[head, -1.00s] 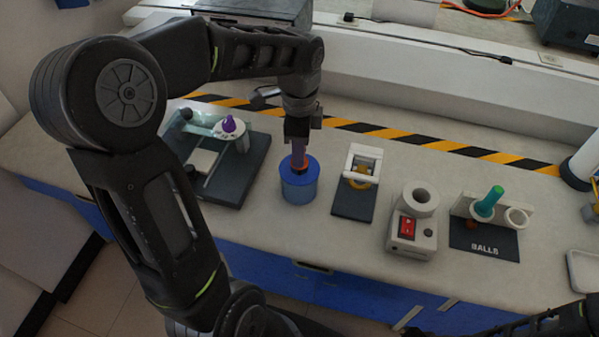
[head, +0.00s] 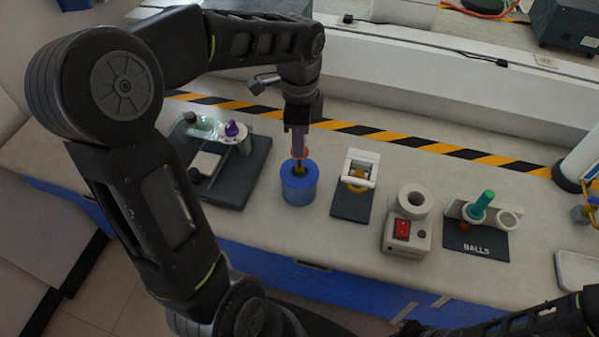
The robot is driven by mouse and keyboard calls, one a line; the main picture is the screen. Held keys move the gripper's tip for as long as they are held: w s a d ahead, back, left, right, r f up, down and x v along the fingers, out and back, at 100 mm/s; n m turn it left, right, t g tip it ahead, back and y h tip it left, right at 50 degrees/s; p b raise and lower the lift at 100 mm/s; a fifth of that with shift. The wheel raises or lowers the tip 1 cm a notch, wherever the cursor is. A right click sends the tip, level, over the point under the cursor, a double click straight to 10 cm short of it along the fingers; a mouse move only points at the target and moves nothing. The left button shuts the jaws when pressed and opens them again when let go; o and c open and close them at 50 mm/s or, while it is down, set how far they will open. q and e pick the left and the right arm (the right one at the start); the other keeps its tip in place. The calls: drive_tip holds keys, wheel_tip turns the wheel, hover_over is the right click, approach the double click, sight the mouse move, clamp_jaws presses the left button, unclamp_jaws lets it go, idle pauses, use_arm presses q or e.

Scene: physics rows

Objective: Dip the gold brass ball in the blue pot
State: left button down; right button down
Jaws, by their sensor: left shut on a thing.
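My left gripper (head: 298,128) is shut on a purple handle (head: 298,142) above the blue pot (head: 299,189). The handle is upright, with an orange-red collar near its lower end and a thin dark rod below. The gold brass ball (head: 298,170) shows small at the rod's lower end, at the pot's mouth. I cannot tell whether it touches the pot's rim or inside. My right gripper is out of view.
Left of the pot is a dark stand with a purple-topped piece (head: 232,130). To the right are a dark plate with a white frame (head: 360,170), a device with a red switch (head: 408,235) and a BALLS rack (head: 475,240) holding a green handle (head: 482,205).

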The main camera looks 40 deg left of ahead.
use_arm(q)
drive_tip(key=shift+r+p, duration=0.8)
drive_tip(key=shift+r, duration=0.4)
drive_tip(key=shift+s+f, duration=0.1)
